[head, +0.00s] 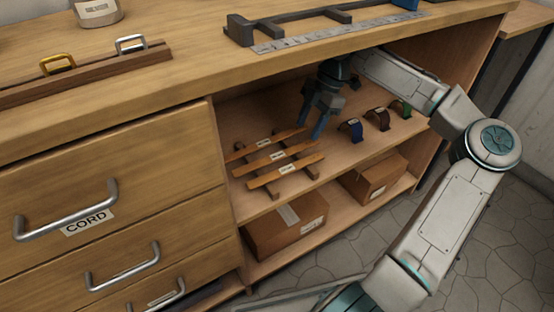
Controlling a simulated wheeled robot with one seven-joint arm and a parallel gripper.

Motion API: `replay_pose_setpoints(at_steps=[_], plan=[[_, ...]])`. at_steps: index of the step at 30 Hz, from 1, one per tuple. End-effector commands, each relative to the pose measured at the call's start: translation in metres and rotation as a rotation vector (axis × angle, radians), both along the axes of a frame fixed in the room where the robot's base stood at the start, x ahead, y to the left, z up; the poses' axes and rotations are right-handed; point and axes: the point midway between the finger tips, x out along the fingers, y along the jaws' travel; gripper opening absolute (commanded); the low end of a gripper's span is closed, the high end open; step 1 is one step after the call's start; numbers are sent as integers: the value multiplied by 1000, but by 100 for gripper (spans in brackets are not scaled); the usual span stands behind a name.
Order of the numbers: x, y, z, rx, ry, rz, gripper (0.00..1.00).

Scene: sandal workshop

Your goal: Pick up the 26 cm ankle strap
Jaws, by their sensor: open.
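Three flat tan straps lie side by side across a dark wooden rack (311,170) on the upper shelf inside the bench: a back strap (243,152), a middle strap (252,164) and a front strap (304,163). Each bears a small white label, too small to read, so I cannot tell which is the 26 cm ankle strap. My gripper (310,129) points down, open and empty, with blue-grey fingers. It appears above the right ends of the straps. I cannot tell its exact height over them.
Three small curved bands stand right of my gripper: blue (355,129), brown (383,122) and green (407,109). The benchtop (200,85) overhangs the shelf. Cardboard boxes (290,232) (372,180) sit below. Drawers (120,180) with projecting handles are at left.

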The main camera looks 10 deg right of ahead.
Motion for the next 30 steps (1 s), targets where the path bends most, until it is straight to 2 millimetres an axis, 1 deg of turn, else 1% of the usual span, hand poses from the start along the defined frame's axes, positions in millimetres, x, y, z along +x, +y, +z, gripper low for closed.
replay_pose_setpoints(at_steps=[1, 4, 6, 13, 16, 17, 18, 21, 24, 30], plan=[[-3, 11, -4, -1, -1, 5, 49], [-8, 27, -3, 0, -1, 2, 49], [-10, 35, -2, 1, -1, 1, 49], [-14, 49, -2, 1, -1, 0, 49], [-19, 65, -3, 1, -3, 1, 49], [-20, 68, -9, 2, 0, 1, 49], [-21, 70, -18, 2, 2, -1, 49], [-23, 75, -34, 3, 2, -2, 49], [-23, 80, -43, 1, -1, -4, 49], [-24, 82, -46, 1, -1, -6, 49]])
